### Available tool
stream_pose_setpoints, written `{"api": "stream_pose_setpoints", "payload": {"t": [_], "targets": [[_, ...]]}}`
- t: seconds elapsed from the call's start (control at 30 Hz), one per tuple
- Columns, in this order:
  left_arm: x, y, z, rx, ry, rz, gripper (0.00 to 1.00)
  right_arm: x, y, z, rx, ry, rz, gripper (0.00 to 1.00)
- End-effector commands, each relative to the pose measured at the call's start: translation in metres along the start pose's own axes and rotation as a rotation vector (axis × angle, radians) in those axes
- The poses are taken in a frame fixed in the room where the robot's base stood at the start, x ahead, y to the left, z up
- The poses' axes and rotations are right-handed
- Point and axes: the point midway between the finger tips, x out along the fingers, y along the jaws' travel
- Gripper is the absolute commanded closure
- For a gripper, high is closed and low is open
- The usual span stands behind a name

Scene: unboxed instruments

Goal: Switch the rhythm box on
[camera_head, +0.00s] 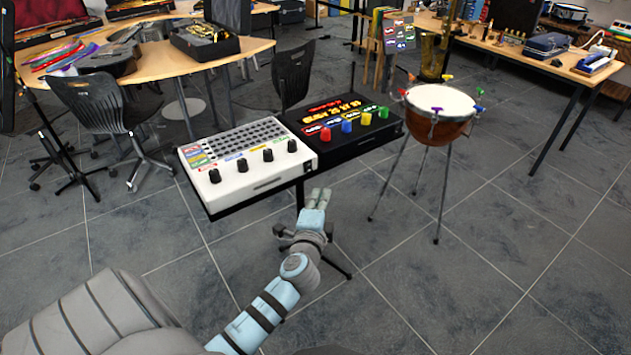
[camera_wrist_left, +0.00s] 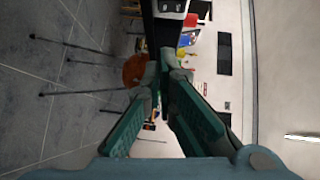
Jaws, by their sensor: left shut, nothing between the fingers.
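Two boxes stand side by side on a stand in the head view. The left box (camera_head: 247,157) is white, with a grid of small dark pads, coloured labels and a row of black knobs. The right box (camera_head: 343,125) is black, with lit red and yellow markings and coloured knobs. No readable name shows which is the rhythm box. My left gripper (camera_head: 320,191) is shut and empty, in front of and apart from the boxes, near the gap between them. In the left wrist view its fingers (camera_wrist_left: 166,64) point toward a dark box edge at the top.
A copper kettledrum (camera_head: 438,112) on thin legs stands right of the boxes. It also shows in the left wrist view (camera_wrist_left: 134,70). A chair (camera_head: 105,107) and a curved table (camera_head: 150,64) stand behind left. A long table (camera_head: 520,57) stands back right. The floor in front is open.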

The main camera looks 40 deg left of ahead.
Motion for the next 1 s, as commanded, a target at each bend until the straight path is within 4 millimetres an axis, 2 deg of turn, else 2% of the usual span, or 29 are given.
{"api": "stream_pose_setpoints", "payload": {"t": [0.2, 0.4, 0.83, 1.0], "targets": [[0.048, 0.001, 0.001, 0.000, -0.001, -0.002, 1.00, 0.009, -0.001, 0.001, 0.000, 0.000, 0.000, 0.60], [0.068, 0.001, 0.023, 0.001, 0.000, 0.000, 1.00, 0.013, 0.000, 0.001, 0.000, 0.000, 0.001, 0.60], [0.074, 0.001, 0.028, -0.001, 0.000, 0.001, 1.00, 0.013, 0.000, 0.001, -0.001, 0.001, 0.002, 0.60], [0.079, 0.007, 0.015, 0.017, 0.023, -0.019, 1.00, 0.027, 0.000, 0.004, -0.001, -0.001, 0.002, 0.60]]}}
